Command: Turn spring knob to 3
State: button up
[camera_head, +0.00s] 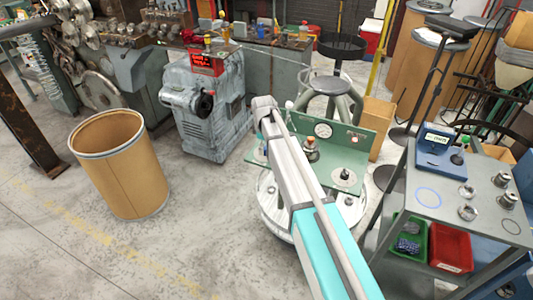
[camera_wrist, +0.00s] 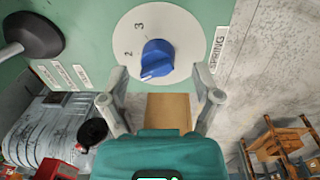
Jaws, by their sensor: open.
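The spring knob (camera_wrist: 157,58) is blue and sits on a round white dial (camera_wrist: 185,35) in the wrist view. Numerals 2 and 3 show on the dial's left side, and a label reading SPRING (camera_wrist: 218,50) is at its right. The knob's pale pointer end faces lower left, below the 2. My gripper (camera_wrist: 160,78) is open and empty. Its two fingers stand apart at the dial's lower left and lower right edges, with the knob between and slightly above them in the picture. In the head view my arm hides the gripper, and I cannot make out the blue knob.
The green panel (camera_head: 358,142) carries other dials and a gauge. A black round knob (camera_wrist: 33,37) is at upper left in the wrist view. A cardboard drum (camera_head: 122,170) and grey machine (camera_head: 205,105) stand left; a grey cart (camera_head: 440,195) stands right. Floor at lower left is clear.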

jog(key=shift+f+b, duration=0.5)
jog(key=shift+f, duration=0.2)
jog(key=c, duration=1.1)
jog(key=shift+d, duration=0.4)
grip_shut()
jog(key=shift+a, duration=0.3)
jog(key=shift+a, duration=0.2)
